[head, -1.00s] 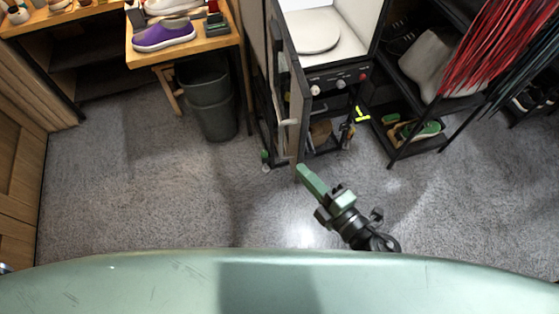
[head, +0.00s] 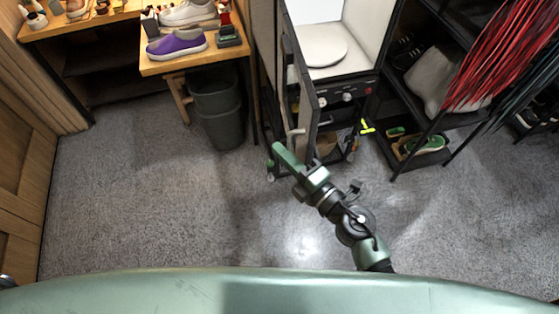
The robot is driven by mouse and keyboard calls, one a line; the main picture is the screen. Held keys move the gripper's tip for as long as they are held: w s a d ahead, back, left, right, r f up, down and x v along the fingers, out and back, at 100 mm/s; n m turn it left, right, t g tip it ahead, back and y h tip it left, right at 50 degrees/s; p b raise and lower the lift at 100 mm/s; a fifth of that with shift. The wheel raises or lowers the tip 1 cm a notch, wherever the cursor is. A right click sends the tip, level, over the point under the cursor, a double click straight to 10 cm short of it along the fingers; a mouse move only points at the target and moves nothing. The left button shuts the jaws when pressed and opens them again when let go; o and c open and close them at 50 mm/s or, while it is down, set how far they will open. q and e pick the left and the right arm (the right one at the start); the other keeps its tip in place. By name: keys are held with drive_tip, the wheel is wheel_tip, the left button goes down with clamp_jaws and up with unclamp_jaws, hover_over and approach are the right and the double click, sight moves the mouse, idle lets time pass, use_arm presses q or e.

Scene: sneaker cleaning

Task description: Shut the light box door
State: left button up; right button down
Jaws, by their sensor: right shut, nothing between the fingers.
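The light box (head: 365,45) stands at the top centre with a white inside and a round white turntable (head: 318,46). Its door (head: 303,82) stands open, swung out toward me and seen nearly edge-on at the box's left side. A pale handle (head: 297,132) shows low on the door. My right gripper (head: 277,150) is shut and empty. In the picture its tip lies just below and left of the door's near lower end; I cannot tell whether they touch. My left gripper is not in view.
A black rack (head: 398,140) with shoes stands right of the box. The grey carpet in front is clear.

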drive_tip(key=shift+w+d, duration=0.25)
drive_tip(key=shift+d, duration=0.4)
drive_tip(key=shift+d, duration=0.1)
